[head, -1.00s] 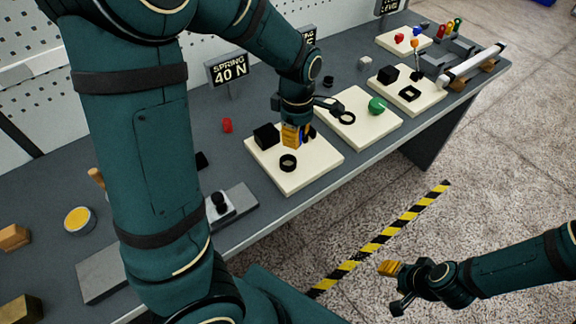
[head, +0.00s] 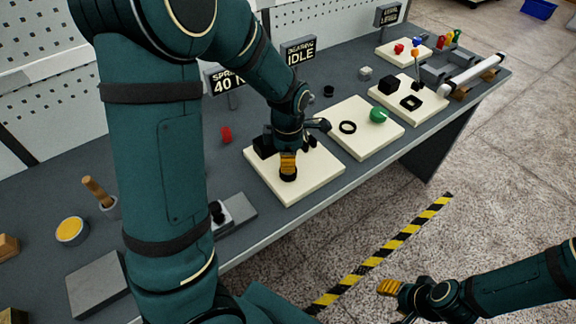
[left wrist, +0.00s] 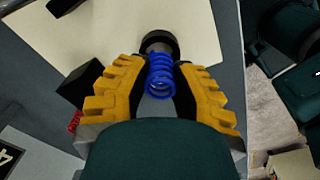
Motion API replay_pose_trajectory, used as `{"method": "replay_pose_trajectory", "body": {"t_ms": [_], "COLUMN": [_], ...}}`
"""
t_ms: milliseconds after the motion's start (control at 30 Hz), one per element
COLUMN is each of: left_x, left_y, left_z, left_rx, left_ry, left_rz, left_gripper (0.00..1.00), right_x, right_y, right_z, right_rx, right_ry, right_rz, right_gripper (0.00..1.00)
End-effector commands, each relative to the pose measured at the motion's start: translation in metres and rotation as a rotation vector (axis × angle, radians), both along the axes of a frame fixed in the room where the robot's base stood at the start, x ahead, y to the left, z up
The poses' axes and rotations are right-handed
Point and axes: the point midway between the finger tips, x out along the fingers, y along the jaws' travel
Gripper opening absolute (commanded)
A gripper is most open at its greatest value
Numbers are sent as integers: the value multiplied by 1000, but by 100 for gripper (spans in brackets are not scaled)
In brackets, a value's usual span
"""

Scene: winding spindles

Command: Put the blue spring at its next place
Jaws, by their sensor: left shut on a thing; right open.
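The blue spring (left wrist: 161,76) sits between the yellow fingers of my left gripper in the left wrist view. My left gripper (head: 288,168) is shut on it, low over the nearest cream board (head: 318,180). The black ring (head: 289,178) on that board is just below the fingertips. In the left wrist view the ring (left wrist: 160,36) lies just beyond the spring's far end, roughly in line with it; I cannot tell whether they touch. The spring is hidden in the head view. My right gripper (head: 393,289) is open and empty, over the floor.
A black block (head: 262,147) stands on the same board, left of the gripper. Another cream board to the right holds a black ring (head: 348,127) and a green piece (head: 378,115). A red piece (head: 226,134) lies behind. A sign reads BEARING IDLE (head: 298,52).

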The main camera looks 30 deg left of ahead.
Motion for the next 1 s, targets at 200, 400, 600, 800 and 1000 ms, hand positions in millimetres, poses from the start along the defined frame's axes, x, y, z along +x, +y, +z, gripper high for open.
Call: {"method": "replay_pose_trajectory", "body": {"t_ms": [200,400,600,800,1000], "left_x": [0,0,0,0,0], "left_y": [0,0,0,0,0], "left_z": [-24,-22,-25,-25,-21], "left_rx": [-1,0,0,0,0], "left_ry": [1,0,0,0,0], "left_rz": [0,0,0,0,0], "left_gripper": [0,0,47,52,52], "right_x": [-1,-1,-1,-1,-1], "right_y": [0,0,0,0,0], "right_z": [-8,-7,-8,-8,-6], "right_rx": [0,0,0,0,0], "right_ry": [3,3,2,2,2], "right_rz": [2,3,2,2,2], "right_gripper": [47,47,47,47,47]}}
